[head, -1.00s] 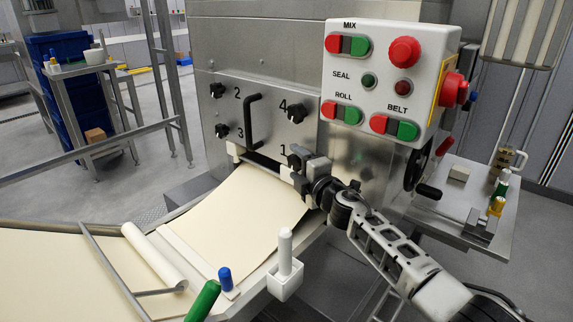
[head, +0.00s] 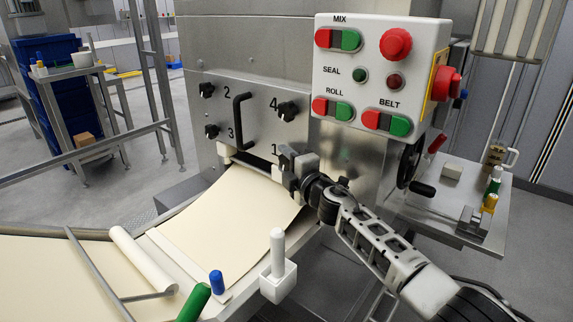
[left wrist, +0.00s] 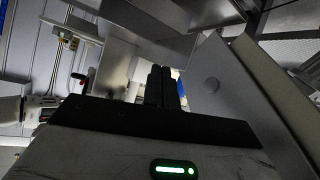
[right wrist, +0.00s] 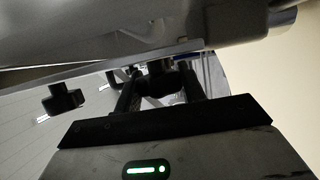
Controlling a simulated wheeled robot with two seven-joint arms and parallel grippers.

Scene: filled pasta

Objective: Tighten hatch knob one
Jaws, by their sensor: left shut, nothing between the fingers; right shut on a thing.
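The steel hatch plate (head: 222,150) carries a black bar handle (head: 239,122) and black knobs numbered 1 to 4. Knob two (head: 206,90), knob three (head: 211,131) and knob four (head: 287,111) show clearly. Knob one, by its number at the lower right, is hidden behind my right gripper (head: 285,168) in the head view. In the right wrist view a dark knob (right wrist: 160,82) sits between the fingers of my right gripper (right wrist: 161,92), which is shut on it. My left gripper (left wrist: 163,84) is shut and empty; the head view does not show it.
A control box (head: 375,80) with red and green buttons hangs above my right arm. A pasta sheet (head: 225,210) lies below the hatch. A white upright handle (head: 278,255) stands in front, near my arm.

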